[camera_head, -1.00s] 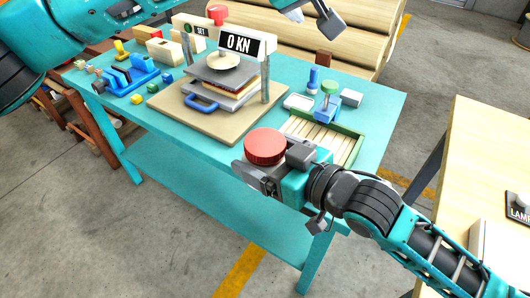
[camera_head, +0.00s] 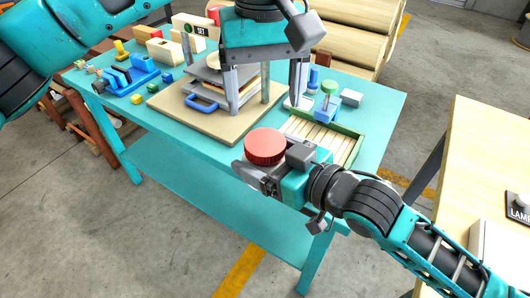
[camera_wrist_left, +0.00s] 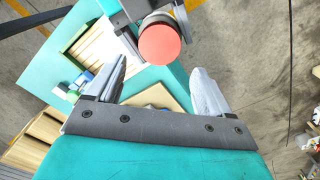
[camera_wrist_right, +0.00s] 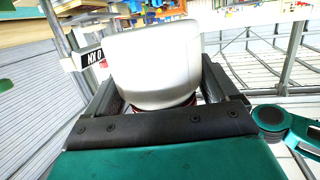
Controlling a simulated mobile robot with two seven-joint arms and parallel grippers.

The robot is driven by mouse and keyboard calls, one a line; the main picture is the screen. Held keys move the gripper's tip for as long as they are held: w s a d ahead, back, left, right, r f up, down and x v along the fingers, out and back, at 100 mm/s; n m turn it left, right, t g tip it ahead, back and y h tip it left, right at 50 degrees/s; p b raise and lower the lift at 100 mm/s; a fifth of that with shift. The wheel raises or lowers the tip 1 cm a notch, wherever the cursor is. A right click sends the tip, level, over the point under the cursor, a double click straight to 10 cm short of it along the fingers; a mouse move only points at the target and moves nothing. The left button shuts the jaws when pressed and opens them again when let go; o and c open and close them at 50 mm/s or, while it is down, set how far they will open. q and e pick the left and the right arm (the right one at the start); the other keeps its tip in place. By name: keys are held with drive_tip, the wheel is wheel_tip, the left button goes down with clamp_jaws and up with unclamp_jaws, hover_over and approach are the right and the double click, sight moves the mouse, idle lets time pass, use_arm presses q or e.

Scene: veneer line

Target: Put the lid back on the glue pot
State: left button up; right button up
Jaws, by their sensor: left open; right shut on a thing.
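My right gripper (camera_head: 260,174) is shut on the white pot (camera_wrist_right: 155,65), in front of the table's front edge. A round red lid (camera_head: 265,146) sits on top of the pot in the head view. It shows as a red disc in the left wrist view (camera_wrist_left: 160,45), and a thin red strip of it shows in the right wrist view. Whether it is fully screwed down I cannot tell. My left gripper (camera_head: 265,92) is open and empty, fingers pointing down above the table, behind the lid and apart from it.
The teal table (camera_head: 200,148) holds a press on a wooden board (camera_head: 165,106), a slatted green tray (camera_head: 320,139), a blue holder (camera_head: 326,114) and several small blocks. Another wooden table (camera_head: 480,160) stands at the right. Logs lie behind.

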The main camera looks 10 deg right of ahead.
sight(265, 141)
use_arm(q)
drive_tip(key=shift+f, duration=4)
drive_tip(key=shift+c, duration=0.5)
drive_tip(key=c, duration=0.8)
drive_tip(key=m, duration=0.3)
drive_tip(key=o, duration=1.2)
drive_tip(key=shift+c, duration=0.2)
